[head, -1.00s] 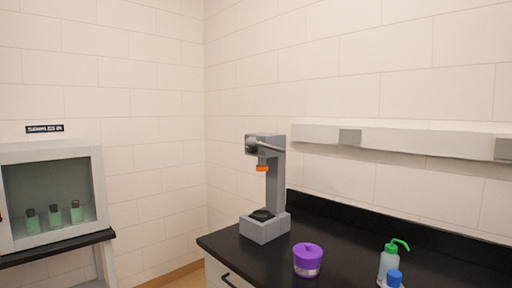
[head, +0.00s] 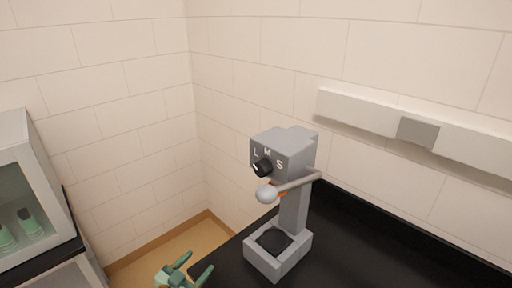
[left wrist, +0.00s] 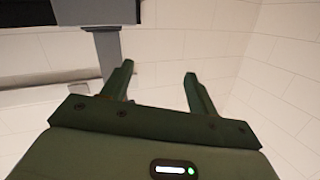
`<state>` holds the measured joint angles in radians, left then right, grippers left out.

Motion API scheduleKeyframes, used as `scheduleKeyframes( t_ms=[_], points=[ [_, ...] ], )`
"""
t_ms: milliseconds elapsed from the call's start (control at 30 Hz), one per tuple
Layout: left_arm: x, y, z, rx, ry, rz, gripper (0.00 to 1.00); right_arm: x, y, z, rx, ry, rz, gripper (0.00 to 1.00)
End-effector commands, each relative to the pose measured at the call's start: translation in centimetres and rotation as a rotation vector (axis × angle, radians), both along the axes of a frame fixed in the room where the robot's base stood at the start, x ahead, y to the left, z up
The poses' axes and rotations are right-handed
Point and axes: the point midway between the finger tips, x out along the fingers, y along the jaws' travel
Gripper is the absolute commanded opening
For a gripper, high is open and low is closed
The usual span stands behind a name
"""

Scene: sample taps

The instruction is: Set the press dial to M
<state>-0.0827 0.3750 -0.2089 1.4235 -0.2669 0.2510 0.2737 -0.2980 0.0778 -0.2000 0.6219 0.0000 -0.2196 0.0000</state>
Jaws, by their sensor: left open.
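The grey press (head: 292,165) stands on the black counter near the room's corner. Its black dial (head: 262,167) is on the front of the head, below the letters L, M and S. A white mark on the dial seems to point to the L side. A lever with a pale ball end (head: 267,194) sticks out below the dial. My left gripper (head: 197,264) is open and empty, low and left of the press, apart from it. In the left wrist view the open fingers (left wrist: 158,72) show, with grey parts, probably of the press (left wrist: 110,52), beyond them. My right gripper is not in view.
A white cabinet (head: 50,175) with green-tinted bottles (head: 28,222) stands at the left. The black counter (head: 375,250) is clear to the right of the press. A pale wall rail (head: 360,110) runs above it. Tan floor (head: 165,250) shows between cabinet and counter.

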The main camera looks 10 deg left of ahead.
Motion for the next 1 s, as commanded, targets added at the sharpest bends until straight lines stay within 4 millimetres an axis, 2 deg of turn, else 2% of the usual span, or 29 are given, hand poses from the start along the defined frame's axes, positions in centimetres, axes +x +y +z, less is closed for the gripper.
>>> scheduleKeyframes(
  t_ms=[33, 100, 200, 300, 467, 700, 1000],
  points=[
    [0.7, -1.2, 5.6, -0.049, -0.096, -0.051, 0.59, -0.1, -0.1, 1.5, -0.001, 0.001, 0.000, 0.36],
    [0.9, -3.1, 11.4, -0.133, -0.213, -0.130, 0.59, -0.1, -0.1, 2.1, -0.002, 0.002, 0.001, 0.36],
    [0.1, -5.3, 17.1, -0.249, -0.331, -0.238, 0.59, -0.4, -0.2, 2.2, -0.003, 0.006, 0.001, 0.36],
    [-0.9, -6.6, 19.9, -0.350, -0.384, -0.318, 0.59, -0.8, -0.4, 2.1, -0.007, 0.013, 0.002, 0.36],
    [-0.1, -7.6, 21.2, -0.406, -0.388, -0.346, 0.59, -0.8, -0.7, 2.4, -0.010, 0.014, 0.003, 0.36],
    [4.3, -10.5, 23.5, -0.403, -0.389, -0.343, 0.59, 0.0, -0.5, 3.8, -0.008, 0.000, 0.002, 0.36],
    [9.5, -14.0, 25.8, -0.401, -0.386, -0.344, 0.59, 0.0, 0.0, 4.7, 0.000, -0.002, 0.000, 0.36]
  ],
)
